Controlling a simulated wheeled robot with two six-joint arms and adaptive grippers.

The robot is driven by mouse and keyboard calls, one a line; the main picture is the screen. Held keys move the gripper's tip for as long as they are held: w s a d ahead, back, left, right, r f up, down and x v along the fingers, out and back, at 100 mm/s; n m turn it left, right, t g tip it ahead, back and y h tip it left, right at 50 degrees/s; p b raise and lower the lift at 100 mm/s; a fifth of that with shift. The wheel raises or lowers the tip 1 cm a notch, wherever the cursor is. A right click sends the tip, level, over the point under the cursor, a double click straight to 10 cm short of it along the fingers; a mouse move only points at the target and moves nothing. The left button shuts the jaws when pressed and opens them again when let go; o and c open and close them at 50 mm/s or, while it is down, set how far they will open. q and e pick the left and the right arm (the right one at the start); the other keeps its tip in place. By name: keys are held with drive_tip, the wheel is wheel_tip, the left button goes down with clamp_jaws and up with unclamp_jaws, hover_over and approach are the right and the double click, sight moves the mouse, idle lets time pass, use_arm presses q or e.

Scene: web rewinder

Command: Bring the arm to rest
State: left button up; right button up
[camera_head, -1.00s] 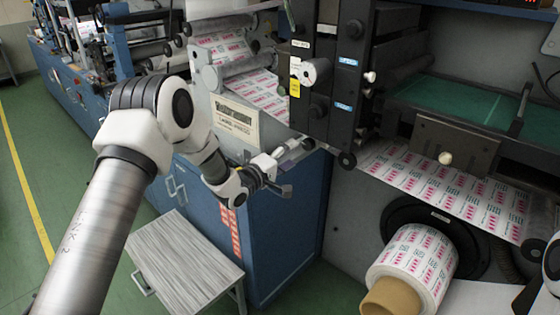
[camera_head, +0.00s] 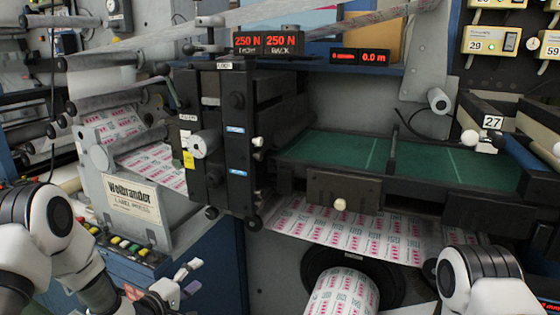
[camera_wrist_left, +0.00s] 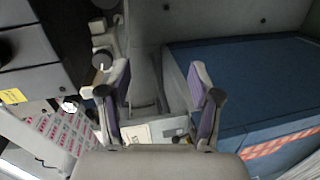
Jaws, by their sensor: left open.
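My left arm comes in at the lower left of the head view. Its gripper (camera_head: 190,278) is open in front of the machine's blue cabinet, low in the picture. In the left wrist view the two fingers (camera_wrist_left: 158,92) stand apart with nothing held between them. Behind them are grey machine parts and a blue panel (camera_wrist_left: 250,80). My right arm (camera_head: 482,285) shows at the lower right of the head view; its gripper is not in view.
The web rewinder fills the view. A printed label roll (camera_head: 343,293) sits low between my arms, under the printed web (camera_head: 350,232). A button panel (camera_head: 125,243) lies close to my left arm. A black roller block (camera_head: 215,140) and green bed (camera_head: 330,150) stand behind.

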use_arm(q)
drive_tip(key=s+d+f+m+g+y, duration=0.3)
drive_tip(key=s+f+g, duration=0.4)
drive_tip(key=s+f, duration=1.05)
drive_tip(key=s+a+f+m+g+y, duration=0.1)
drive_tip(key=s+m+g, duration=0.3)
drive_tip(key=s, duration=0.7)
drive_tip(key=s+a+f+m+g+y, duration=0.2)
drive_tip(key=s+f+m+g, duration=0.1)
drive_tip(key=s, duration=0.8)
drive_tip(key=shift+s+f+m+g, duration=0.4)
drive_tip(key=shift+f+m, duration=0.1)
drive_tip(key=shift+m, duration=0.5)
drive_tip(key=shift+w, duration=0.1)
